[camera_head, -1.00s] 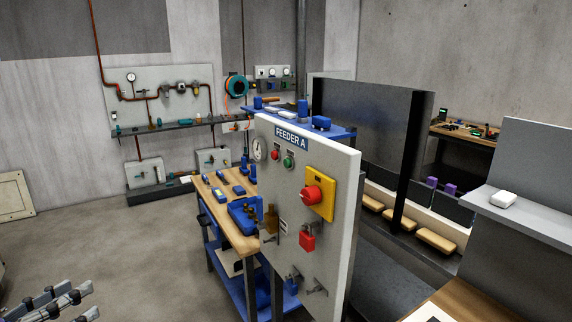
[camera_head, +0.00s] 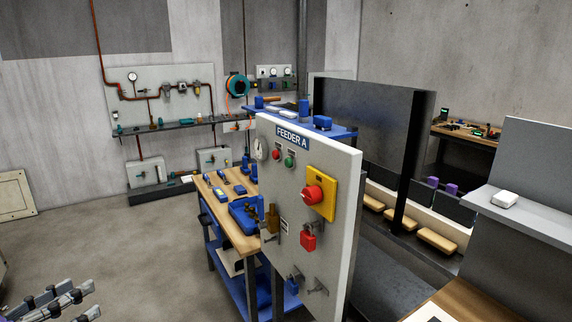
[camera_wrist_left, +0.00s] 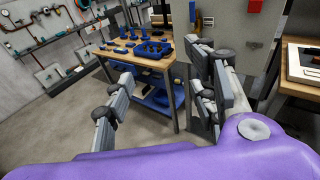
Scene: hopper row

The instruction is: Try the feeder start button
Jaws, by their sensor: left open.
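The grey FEEDER A panel (camera_head: 335,190) stands upright in the middle of the head view. Near its top are a small red button (camera_head: 276,154) and a green button (camera_head: 289,161). A red knob on a yellow plate (camera_head: 321,193) sits to their right, with a red padlock (camera_head: 308,242) below. My left gripper (camera_head: 72,303) is at the lower left corner, well apart from the panel. In the left wrist view its fingers (camera_wrist_left: 160,105) are spread with nothing between them. The panel's lower part (camera_wrist_left: 235,40) shows there behind the right finger. My right gripper is not in view.
A wooden-topped bench (camera_head: 233,226) with blue tools stands left of the panel. A dark partition (camera_head: 370,120) stands behind. The floor at the left is clear.

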